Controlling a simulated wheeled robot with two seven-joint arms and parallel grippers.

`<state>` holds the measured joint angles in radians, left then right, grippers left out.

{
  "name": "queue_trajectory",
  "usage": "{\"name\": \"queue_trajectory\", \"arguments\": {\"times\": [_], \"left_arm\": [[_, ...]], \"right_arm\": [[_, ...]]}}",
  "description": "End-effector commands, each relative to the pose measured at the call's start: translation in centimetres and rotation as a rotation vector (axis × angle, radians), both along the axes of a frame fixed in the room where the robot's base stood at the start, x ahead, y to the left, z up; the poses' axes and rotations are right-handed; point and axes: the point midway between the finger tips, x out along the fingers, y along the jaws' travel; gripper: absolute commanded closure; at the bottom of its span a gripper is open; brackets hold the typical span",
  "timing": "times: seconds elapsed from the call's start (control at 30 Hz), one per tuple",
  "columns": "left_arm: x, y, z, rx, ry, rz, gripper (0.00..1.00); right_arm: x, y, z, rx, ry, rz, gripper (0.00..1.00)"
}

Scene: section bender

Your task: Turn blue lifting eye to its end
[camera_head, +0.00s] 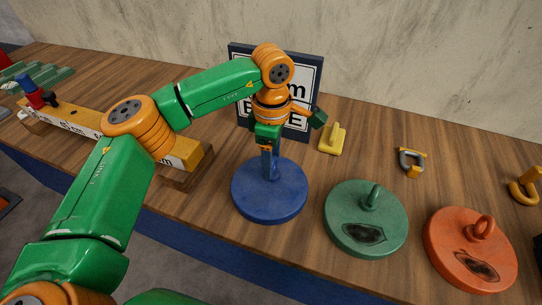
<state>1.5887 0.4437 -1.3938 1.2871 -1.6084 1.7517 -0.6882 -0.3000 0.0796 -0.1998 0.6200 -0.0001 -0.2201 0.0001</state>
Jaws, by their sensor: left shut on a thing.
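The blue disc (269,205) sits on the wooden bench in front of a framed sign. Its blue lifting eye (269,166) stands upright from the top, partly covered by my gripper. My left gripper (268,148) points straight down over the disc and is shut on the blue lifting eye. My left arm comes in from the lower left and arches over the bench. My right gripper is not in view.
A green disc (348,235) and an orange disc (451,262), each with an eye, sit to the right. A yellow block (333,140), a shackle (411,162) and a yellow hook (525,187) lie behind them. A sign (305,85) stands behind my gripper. A long yellow and white beam (85,122) lies left.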

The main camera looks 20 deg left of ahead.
Motion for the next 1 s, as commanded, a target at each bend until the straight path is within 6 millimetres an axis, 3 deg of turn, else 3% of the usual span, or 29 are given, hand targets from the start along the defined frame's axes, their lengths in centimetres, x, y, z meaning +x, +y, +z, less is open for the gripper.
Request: {"name": "queue_trajectory", "arguments": {"times": [0.5,1.0], "left_arm": [[-0.09,-0.1,-0.15,-0.001,0.002,-0.347,0.89],[-0.14,-0.1,-0.24,-0.001,0.005,-0.428,0.89]], "right_arm": [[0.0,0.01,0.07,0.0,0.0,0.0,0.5],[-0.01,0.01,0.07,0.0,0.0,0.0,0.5]]}}
